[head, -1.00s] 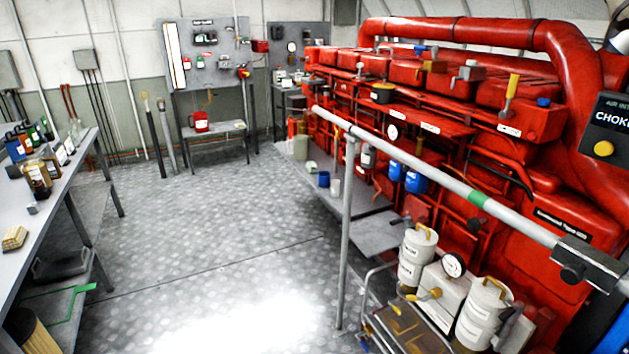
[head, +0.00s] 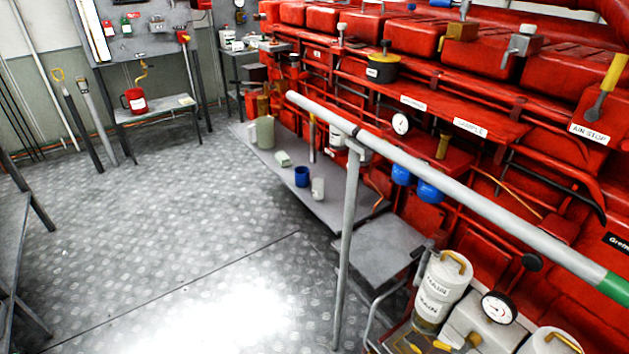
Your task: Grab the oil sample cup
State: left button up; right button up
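Two small cups stand on the low grey platform (head: 335,208) beside the red engine: a blue cup (head: 302,177) and, just right of it, a white cup (head: 318,189). Both look upright and apart from each other. I cannot tell from any label which one is the oil sample cup. A "SAMPLE" sign (head: 470,128) is on the engine above and to the right. Neither of my grippers shows in the head view.
A grey handrail (head: 430,178) with an upright post (head: 347,245) stands in front of the platform. A pale jug (head: 265,132) and a light green block (head: 283,159) share the platform. White canisters (head: 440,288) and a gauge (head: 499,308) are at lower right. The floor (head: 190,240) on the left is clear.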

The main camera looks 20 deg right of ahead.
aim_at(317, 183)
jog(key=z, duration=0.45)
jog(key=i, duration=0.8)
jog(key=z, duration=0.8)
